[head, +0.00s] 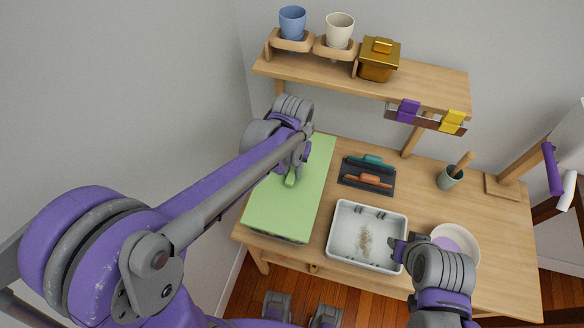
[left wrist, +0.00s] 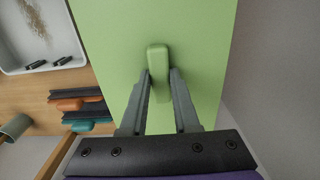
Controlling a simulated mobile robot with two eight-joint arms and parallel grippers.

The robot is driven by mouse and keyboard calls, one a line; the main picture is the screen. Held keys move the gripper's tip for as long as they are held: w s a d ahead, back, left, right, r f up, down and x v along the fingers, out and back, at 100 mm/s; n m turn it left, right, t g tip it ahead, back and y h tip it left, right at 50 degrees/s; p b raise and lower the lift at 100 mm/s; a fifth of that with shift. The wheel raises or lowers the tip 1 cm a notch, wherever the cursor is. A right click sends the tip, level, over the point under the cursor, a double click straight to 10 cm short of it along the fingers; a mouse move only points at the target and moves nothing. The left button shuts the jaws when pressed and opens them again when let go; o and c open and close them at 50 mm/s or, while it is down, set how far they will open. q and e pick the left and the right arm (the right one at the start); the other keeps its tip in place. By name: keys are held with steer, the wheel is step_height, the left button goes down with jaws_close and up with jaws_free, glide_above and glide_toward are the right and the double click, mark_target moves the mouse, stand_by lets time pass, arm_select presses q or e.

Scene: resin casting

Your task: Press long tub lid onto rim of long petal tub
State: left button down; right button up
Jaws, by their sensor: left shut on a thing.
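The long tub lid (head: 287,205) is a flat light-green slab at the left end of the table, with a small raised green handle in its middle. It also fills much of the left wrist view (left wrist: 205,50). My left gripper (head: 291,176) is shut on the lid's handle (left wrist: 158,62), with one finger on each side. The long petal tub is mostly hidden under the lid; I cannot tell from here whether the lid touches its rim all round. My right gripper (head: 402,247) is by the right edge of the white tray, and its finger gap is unclear.
The white tray (head: 335,222) holds some brown grains and dark clips. Behind it lies a dark rack (head: 350,176) with teal and orange-handled tools. A white bowl (head: 469,238) and a green cup (head: 449,178) stand to the right. A shelf (head: 330,68) with pots overhangs the back.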

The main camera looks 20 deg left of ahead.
mark_target(293, 178)
arm_select(q)
steer(key=shift+d, duration=0.1)
steer(key=shift+f, duration=0.15)
steer(key=shift+f+b, duration=1.5)
steer(key=shift+f, duration=0.5)
steer(key=shift+f+b, duration=0.8)
steer(key=shift+f, duration=0.2)
steer(key=c, duration=0.6)
jaws_free()
steer(key=shift+r, duration=0.1)
step_height(293, 178, up, 11)
steer(key=shift+f+p, duration=0.1)
steer(key=shift+p, duration=0.5)
